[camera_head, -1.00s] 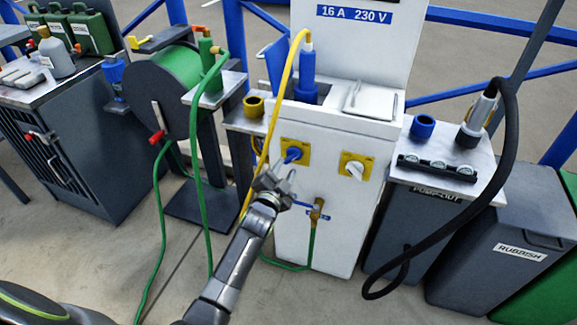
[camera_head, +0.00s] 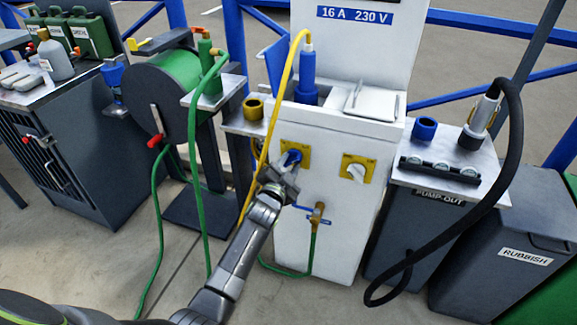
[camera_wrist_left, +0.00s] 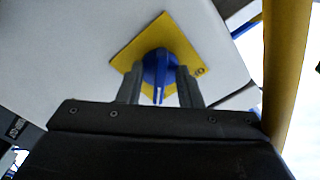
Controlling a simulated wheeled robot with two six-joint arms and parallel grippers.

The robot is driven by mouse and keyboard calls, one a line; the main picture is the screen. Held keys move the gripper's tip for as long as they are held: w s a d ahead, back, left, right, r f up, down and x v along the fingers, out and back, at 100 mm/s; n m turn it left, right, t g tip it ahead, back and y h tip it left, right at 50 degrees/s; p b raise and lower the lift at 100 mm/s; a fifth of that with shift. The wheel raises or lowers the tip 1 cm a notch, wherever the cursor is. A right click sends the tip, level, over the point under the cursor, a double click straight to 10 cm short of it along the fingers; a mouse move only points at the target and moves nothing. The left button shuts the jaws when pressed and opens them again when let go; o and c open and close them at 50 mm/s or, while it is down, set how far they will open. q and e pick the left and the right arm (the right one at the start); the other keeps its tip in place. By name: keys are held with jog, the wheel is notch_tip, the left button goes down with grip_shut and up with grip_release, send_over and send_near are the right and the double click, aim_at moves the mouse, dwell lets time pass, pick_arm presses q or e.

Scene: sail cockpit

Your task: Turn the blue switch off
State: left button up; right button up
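The blue switch (camera_head: 292,157) is a rotary knob on a yellow plate on the front of the white power pedestal (camera_head: 330,210). My left gripper (camera_head: 283,172) is just in front of and below it in the head view and covers its lower part. In the left wrist view the blue knob (camera_wrist_left: 160,70) shows between my two fingers (camera_wrist_left: 160,88), its narrow grip pointing toward me. The fingers stand apart with a gap on each side of the grip, so the gripper is open. My right gripper is not in view.
A yellow cable (camera_head: 272,120) hangs close to the left of the switch and shows large at right in the wrist view. A white switch (camera_head: 356,171) on another yellow plate sits to the right. A tap (camera_head: 316,212) with a green hose is below.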

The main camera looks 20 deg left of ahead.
pick_arm(q)
grip_shut()
jog(key=n+b, duration=0.1)
jog(key=n, duration=0.5)
jog(key=n+b, duration=0.2)
jog(key=n, duration=0.4)
jog(key=n+b, duration=0.2)
jog(key=n, duration=0.4)
jog(key=shift+d, duration=0.35)
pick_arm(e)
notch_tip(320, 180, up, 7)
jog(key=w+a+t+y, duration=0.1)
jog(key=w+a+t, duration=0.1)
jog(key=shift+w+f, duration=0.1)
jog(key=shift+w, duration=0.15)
pick_arm(q)
grip_release()
